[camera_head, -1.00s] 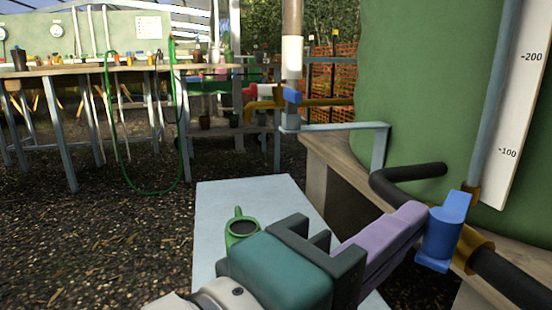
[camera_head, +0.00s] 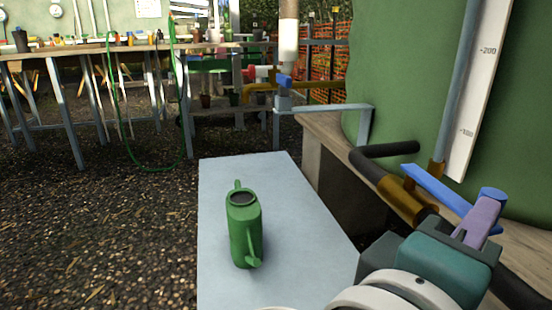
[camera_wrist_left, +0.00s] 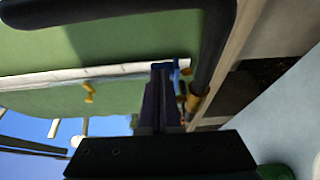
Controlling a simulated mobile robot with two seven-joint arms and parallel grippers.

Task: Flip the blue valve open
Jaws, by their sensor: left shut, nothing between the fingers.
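The blue valve lever (camera_head: 436,189) sits on a brass fitting (camera_head: 402,199) of the dark pipe beside the green tank. The lever slants down to the right, roughly along the pipe. My left gripper (camera_head: 490,200) is shut and empty, its lilac fingers pointing up at the lever's right end and covering part of it. I cannot tell whether they touch it. In the left wrist view the shut fingers (camera_wrist_left: 162,70) are next to a bit of blue (camera_wrist_left: 178,73) and the brass fitting (camera_wrist_left: 193,102). My right gripper is not in view.
A green watering can (camera_head: 246,235) stands on a pale grey tabletop (camera_head: 285,190) left of my arm. The green tank (camera_head: 415,80) and its wooden ledge (camera_head: 330,128) bound the right side. Farther back is another pipe with a small blue handle (camera_head: 285,81). Open gravel lies left.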

